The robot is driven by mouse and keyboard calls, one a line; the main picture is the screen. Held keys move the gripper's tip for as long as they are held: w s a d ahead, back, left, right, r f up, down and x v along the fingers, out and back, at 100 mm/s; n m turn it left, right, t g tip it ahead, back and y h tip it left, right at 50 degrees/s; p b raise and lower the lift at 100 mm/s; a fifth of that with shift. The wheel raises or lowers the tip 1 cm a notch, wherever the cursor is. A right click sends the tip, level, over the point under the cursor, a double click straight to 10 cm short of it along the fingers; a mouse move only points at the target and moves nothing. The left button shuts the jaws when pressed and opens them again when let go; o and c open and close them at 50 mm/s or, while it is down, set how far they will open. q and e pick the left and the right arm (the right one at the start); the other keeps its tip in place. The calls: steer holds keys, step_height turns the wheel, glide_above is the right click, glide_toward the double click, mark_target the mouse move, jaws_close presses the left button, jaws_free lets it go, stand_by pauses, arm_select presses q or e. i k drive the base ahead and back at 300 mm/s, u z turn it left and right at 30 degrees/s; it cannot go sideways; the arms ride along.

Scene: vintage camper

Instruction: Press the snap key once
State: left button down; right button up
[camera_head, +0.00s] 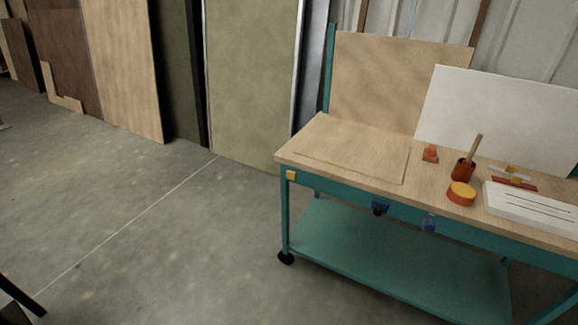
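No thing in view can be clearly made out as the snap key. Possible small parts on the teal workbench (340,195) are a red-orange block (430,153), a round orange tub with a yellow top (461,193), and a yellow square (291,175) on the bench's front left corner. They are too small to tell more. Neither of my grippers can be made out in the head view. A dark bar crosses the lower left corner, and I cannot tell what it is.
A white slotted panel (530,208), red and yellow tools (515,180) and a red-brown cup (463,170) holding a wooden handle stand at the bench's right. Tall boards (250,80) lean behind. The concrete floor (150,220) at left is clear.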

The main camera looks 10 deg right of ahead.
mark_target(290, 175)
steer(key=z, duration=0.55)
steer(key=i, duration=0.85)
steer(key=z, duration=0.65)
